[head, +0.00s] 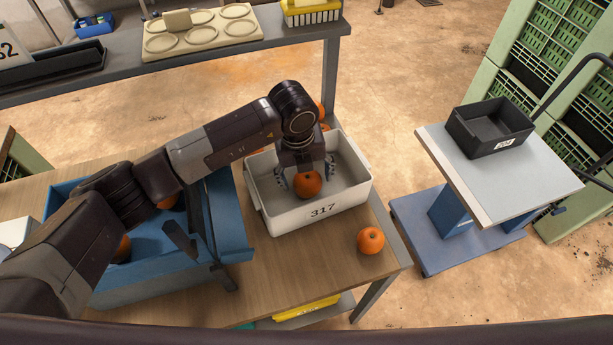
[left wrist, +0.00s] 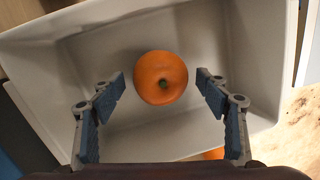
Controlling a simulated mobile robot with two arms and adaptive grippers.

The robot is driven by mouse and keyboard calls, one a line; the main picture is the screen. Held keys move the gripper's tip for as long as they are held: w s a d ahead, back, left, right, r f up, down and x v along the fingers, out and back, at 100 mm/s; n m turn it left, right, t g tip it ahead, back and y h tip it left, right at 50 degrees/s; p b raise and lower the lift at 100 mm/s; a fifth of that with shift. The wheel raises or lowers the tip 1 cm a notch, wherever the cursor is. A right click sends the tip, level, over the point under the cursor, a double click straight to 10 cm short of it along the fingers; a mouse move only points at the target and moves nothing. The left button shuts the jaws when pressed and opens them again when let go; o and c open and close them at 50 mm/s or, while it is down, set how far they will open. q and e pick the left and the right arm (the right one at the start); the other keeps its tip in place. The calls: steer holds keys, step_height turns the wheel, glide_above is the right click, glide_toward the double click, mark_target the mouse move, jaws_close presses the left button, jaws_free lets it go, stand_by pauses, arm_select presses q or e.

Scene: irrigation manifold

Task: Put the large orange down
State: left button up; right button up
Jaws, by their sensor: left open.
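The large orange (head: 307,184) is in the white bin marked 317 (head: 330,211). In the left wrist view the orange (left wrist: 161,78) rests on the bin's floor (left wrist: 212,45), clear of the walls. My left gripper (head: 306,180) is over the bin, pointing down. Its fingers (left wrist: 160,88) are spread wide on either side of the orange, with a gap on both sides, and hold nothing. My right gripper is not in view.
Another orange (head: 370,240) sits on the wooden table (head: 290,265) right of the bin. A blue crate (head: 232,222) with oranges stands left, partly under my arm. More oranges show behind the bin. A cart (head: 510,185) with a black tray (head: 490,128) stands at right.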

mark_target(302, 182)
arm_select(q)
step_height(302, 182, up, 12)
steer(key=s+a+b, duration=0.1)
steer(key=b, duration=0.2)
steer(key=shift+s+f+b, duration=0.2)
steer(key=shift+s+b, duration=0.1)
steer(key=shift+r, duration=0.1)
